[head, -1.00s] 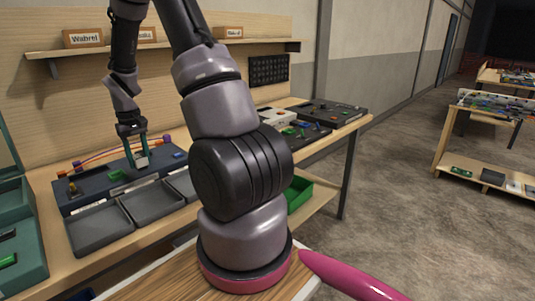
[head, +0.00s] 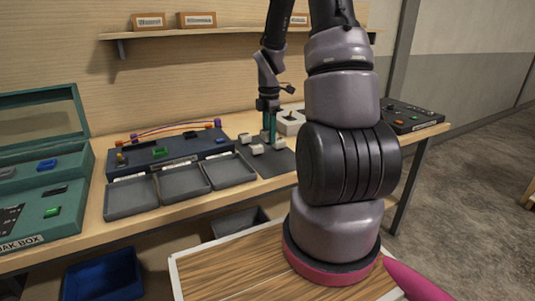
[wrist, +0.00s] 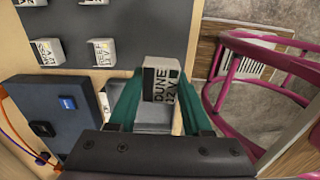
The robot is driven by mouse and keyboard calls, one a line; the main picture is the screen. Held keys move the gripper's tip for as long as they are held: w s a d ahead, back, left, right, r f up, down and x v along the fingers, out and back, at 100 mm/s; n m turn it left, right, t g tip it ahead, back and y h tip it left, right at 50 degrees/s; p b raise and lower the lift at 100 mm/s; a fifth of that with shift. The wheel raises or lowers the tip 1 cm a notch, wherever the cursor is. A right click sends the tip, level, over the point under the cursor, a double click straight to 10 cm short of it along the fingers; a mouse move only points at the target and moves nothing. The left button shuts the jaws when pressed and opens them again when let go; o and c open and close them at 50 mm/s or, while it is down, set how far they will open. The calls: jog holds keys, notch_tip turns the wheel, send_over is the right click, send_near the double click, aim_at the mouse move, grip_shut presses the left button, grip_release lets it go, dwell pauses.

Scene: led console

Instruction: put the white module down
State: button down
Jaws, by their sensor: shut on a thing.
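My gripper (head: 269,137) is shut on a white module (wrist: 160,86) with dark lettering that reads "DUNE 12V". In the wrist view the module sits between the two teal fingers (wrist: 155,103). In the head view the gripper points down by the dark grey mat (head: 281,164), right of the console (head: 170,152). Several other white modules stand on the mat, such as one at its left (head: 256,149); two labelled ones (wrist: 47,51) (wrist: 101,52) show in the wrist view. I cannot tell the height of the held module above the surface.
Three grey trays (head: 183,181) line the console's front. A teal box (head: 45,215) stands at the left. A white frame-like object (head: 290,121) is behind the mat, and a dark panel (head: 412,117) is at the right. The mat's front part is bare.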

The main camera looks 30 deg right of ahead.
jog(key=shift+s+f, duration=0.1)
jog(key=shift+f, duration=0.15)
jog(key=shift+n, duration=0.3)
notch_tip(320, 180, down, 10)
jog(key=shift+r, duration=0.25)
jog(key=shift+f, duration=0.15)
jog(key=shift+c, duration=1.7)
grip_release()
